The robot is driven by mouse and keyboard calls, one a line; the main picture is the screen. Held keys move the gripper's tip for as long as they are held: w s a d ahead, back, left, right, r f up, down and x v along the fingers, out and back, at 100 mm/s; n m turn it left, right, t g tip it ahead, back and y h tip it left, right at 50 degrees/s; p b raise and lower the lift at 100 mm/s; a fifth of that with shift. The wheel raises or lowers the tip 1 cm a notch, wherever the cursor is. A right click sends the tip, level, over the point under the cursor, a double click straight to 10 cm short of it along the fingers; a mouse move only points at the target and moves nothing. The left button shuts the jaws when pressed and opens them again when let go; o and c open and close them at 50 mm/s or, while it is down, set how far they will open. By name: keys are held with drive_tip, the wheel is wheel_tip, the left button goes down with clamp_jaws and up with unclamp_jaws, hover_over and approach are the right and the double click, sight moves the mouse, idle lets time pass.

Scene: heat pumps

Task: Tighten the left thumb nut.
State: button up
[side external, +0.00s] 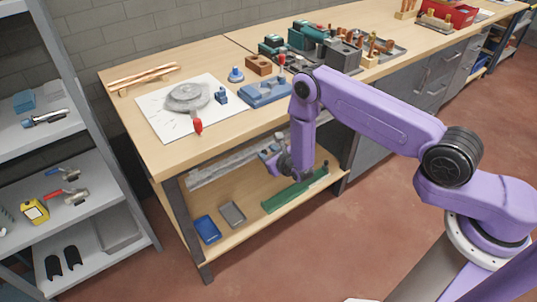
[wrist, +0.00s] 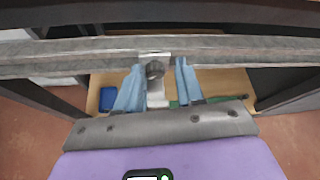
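A dark round knob, apparently a thumb nut (wrist: 154,70), sits on a pale metal bracket (wrist: 156,55) at a long grey rail or pipe (wrist: 240,50) in the wrist view. Whether it is the left nut cannot be told; no second nut is discernible. My gripper (wrist: 160,65) has its two blue fingers apart, one on each side of the knob. The knob is nearer the left finger; contact cannot be made out. In the side external view my gripper (side external: 268,152) reaches under the bench top at the grey rail (side external: 222,166), and the nut is too small to make out.
The workbench top (side external: 140,80) overhangs the rail. The lower shelf (side external: 245,205) holds a blue tray (side external: 207,229), a grey tray (side external: 232,214) and a green bar (side external: 290,192). A bench leg (side external: 188,225) stands left. A metal rack (side external: 110,190) is farther left.

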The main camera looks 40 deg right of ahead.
drive_tip(key=shift+a+r, duration=0.1)
drive_tip(key=shift+a, duration=0.1)
drive_tip(key=v, duration=0.5)
idle(0.4)
wheel_tip(320, 180, up, 5)
drive_tip(key=shift+w+a+f, duration=0.1)
idle(0.5)
drive_tip(key=shift+n, duration=0.3)
